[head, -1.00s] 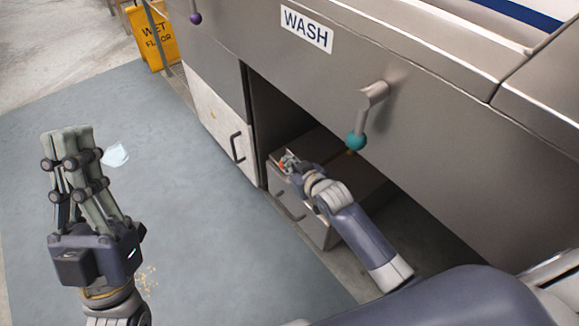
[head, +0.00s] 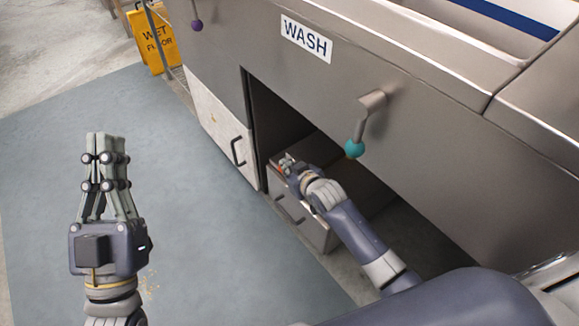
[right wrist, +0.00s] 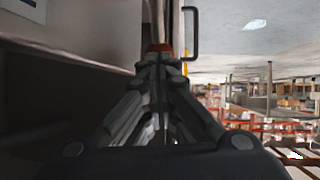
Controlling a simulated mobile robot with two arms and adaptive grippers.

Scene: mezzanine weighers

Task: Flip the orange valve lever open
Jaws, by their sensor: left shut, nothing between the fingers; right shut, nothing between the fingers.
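A small orange-red piece (head: 281,170), which may be the valve lever, shows beside my right gripper (head: 286,161) at the cabinet opening. In the right wrist view an orange-red piece (right wrist: 159,47) lies just beyond the fingertips of my right gripper (right wrist: 161,58). I cannot tell whether they touch it, and most of it is hidden. My right gripper is shut and empty. My left gripper (head: 105,142) is shut and empty, pointing up the picture above the grey mat, away from the cabinet.
The steel cabinet front (head: 430,165) carries a WASH label (head: 306,38). A lever with a teal knob (head: 354,148) and a purple knob (head: 197,25) stick out from it. A drawer unit (head: 322,237) stands in the opening. A yellow wet-floor sign (head: 153,42) stands far left. The grey mat (head: 205,235) is mostly clear.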

